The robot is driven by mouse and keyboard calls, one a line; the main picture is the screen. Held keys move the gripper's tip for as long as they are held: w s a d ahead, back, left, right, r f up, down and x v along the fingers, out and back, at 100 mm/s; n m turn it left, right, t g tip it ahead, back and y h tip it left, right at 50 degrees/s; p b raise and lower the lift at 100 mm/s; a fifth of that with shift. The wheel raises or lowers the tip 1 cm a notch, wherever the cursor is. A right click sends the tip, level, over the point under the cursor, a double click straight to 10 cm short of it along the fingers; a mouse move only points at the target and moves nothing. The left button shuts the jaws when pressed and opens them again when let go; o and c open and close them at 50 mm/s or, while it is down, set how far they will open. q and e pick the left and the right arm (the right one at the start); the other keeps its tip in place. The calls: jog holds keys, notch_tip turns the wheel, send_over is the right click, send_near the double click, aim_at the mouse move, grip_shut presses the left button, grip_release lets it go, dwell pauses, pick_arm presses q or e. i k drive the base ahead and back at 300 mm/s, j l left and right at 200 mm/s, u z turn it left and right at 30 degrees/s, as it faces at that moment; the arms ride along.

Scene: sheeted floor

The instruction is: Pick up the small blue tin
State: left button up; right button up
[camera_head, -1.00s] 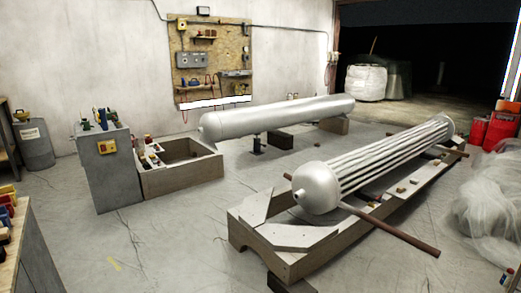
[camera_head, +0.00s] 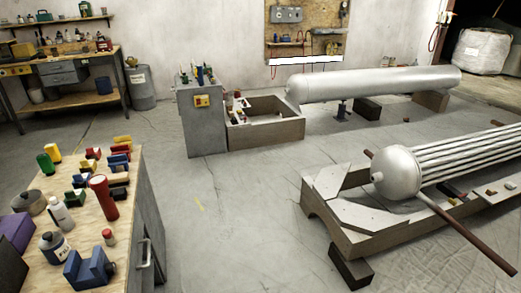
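I cannot pick out the small blue tin with certainty. On the near left workbench (camera_head: 125,200) a dark blue-grey round container with a pale label (camera_head: 54,247) stands near the front. A blue angular block (camera_head: 90,270) lies to its right and looks like a tool rather than a tin. Several small blue and yellow items lie farther back on the same top, too small to tell. Neither of my grippers shows in the view.
The near bench also bears a red torch-like cylinder (camera_head: 103,197), a white bottle (camera_head: 61,214) and a purple box (camera_head: 17,232). A grey cabinet (camera_head: 203,125) and wooden crate (camera_head: 265,133) stand mid-floor. Bare floor (camera_head: 225,220) lies between bench and wooden cradle (camera_head: 350,235).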

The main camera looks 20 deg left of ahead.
aim_at(58, 255)
jog(key=l+u, duration=0.1)
jog(key=u, duration=0.3)
jog(key=k+u, duration=0.15)
jog(key=u, duration=0.25)
jog(key=k+u, duration=0.1)
jog(key=u, duration=0.3)
